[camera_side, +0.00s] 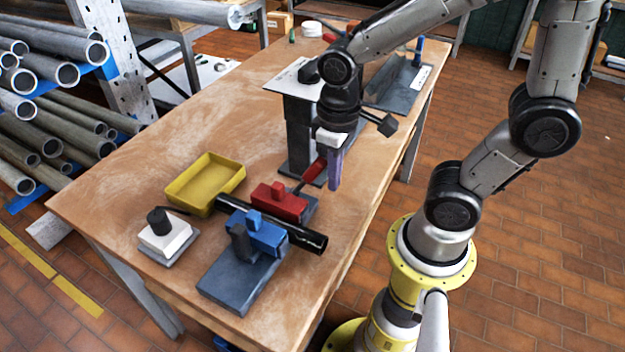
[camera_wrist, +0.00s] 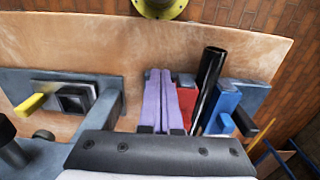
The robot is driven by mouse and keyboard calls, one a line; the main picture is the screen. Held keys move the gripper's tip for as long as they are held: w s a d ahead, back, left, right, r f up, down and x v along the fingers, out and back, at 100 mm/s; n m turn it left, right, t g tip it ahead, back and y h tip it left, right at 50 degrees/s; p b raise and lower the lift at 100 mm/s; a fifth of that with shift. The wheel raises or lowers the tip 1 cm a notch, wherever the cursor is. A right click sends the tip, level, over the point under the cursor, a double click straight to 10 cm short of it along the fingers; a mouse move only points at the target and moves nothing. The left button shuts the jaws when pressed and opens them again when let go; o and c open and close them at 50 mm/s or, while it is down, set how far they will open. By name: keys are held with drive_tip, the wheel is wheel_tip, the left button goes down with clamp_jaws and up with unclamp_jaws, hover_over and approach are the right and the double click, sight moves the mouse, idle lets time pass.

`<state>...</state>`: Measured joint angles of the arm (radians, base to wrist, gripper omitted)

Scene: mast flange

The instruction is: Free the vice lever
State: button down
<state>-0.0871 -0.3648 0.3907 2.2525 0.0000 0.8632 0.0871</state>
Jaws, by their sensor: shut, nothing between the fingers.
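A red vice (camera_side: 279,202) and a blue vice (camera_side: 258,238) stand on the table with a black pipe (camera_side: 300,235) lying across them. A lever with a red grip (camera_side: 315,169) and a dark rod slants up from beside the red vice. My gripper (camera_side: 334,186) points down with its purple fingers shut and empty, just right of the red grip. I cannot tell whether they touch. In the wrist view the shut fingers (camera_wrist: 160,74) are left of the red vice (camera_wrist: 187,98), the pipe (camera_wrist: 209,75) and the blue vice (camera_wrist: 226,104); the lever is not clear there.
A dark post with a pale top plate (camera_side: 297,82) stands close behind the lever. A yellow tray (camera_side: 205,183) and a white block with a black knob (camera_side: 164,236) are at the left. The table's right edge is near my gripper; bare wood (camera_side: 170,140) lies at the left back.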

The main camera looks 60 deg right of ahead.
drive_tip(key=shift+w+r, duration=0.2)
drive_tip(key=shift+w, duration=0.6)
drive_tip(key=shift+w+r, duration=0.2)
drive_tip(key=shift+w, duration=0.6)
drive_tip(key=shift+w+r, duration=0.2)
drive_tip(key=shift+w, duration=0.6)
drive_tip(key=shift+s+r, duration=0.55)
drive_tip(key=shift+r, duration=0.3)
drive_tip(key=shift+s+r, duration=0.5)
drive_tip(key=shift+r, duration=0.35)
drive_tip(key=shift+s+r, duration=0.55)
drive_tip(key=shift+r, duration=0.3)
drive_tip(key=shift+r, duration=0.2)
drive_tip(key=s+d+r+t, duration=0.1)
drive_tip(key=s+r+t, duration=0.2)
drive_tip(key=s+t, duration=0.2)
drive_tip(key=shift+s+d+r+t, duration=0.25)
drive_tip(key=shift+s+d+t, duration=0.05)
drive_tip(key=shift+s+d, duration=0.1)
